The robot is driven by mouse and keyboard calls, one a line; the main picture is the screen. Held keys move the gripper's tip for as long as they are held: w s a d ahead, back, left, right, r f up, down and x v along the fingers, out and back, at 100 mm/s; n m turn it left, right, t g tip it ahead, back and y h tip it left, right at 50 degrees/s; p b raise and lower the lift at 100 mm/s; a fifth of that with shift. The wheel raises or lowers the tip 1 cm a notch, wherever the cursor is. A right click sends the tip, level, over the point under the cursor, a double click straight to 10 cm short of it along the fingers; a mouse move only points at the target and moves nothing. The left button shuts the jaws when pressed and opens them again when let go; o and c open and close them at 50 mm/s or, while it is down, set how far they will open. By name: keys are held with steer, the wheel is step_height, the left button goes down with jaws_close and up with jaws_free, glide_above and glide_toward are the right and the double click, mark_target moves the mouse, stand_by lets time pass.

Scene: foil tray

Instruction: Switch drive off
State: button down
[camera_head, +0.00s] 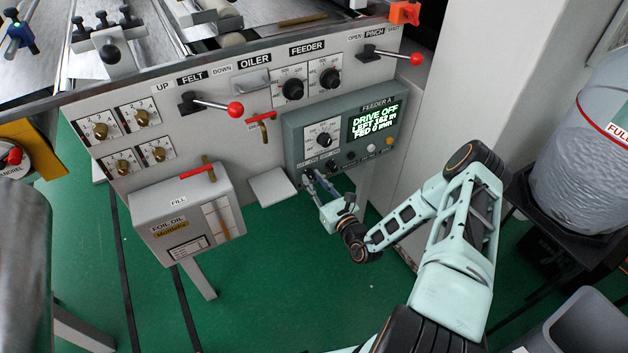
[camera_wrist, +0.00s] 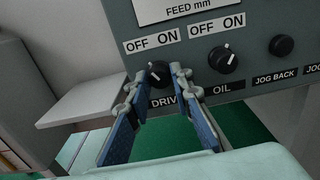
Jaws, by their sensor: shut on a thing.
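The drive knob (camera_wrist: 157,71) is a small black rotary knob under OFF and ON labels on the grey-green Feeder A box (camera_head: 293,134). Its white mark appears to lean up and left, toward OFF. The screen (camera_head: 375,121) on the box reads DRIVE OFF, with LEFT and FED lines below. My gripper (camera_wrist: 164,77) has its two fingertips on either side of the drive knob, shut on it. In the head view my gripper (camera_head: 313,179) is at the box's lower left corner, and its fingers partly hide the knob there.
The oil knob (camera_wrist: 222,60) sits close right of my fingers, its mark toward ON. The jog back button (camera_wrist: 281,45) is further right. A grey shelf (camera_head: 272,187) juts out left of the gripper. The foil oil box (camera_head: 187,221) stands further left. Open green floor lies below.

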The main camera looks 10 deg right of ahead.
steer(key=c, duration=1.7)
jaws_free()
steer(key=v, duration=1.2)
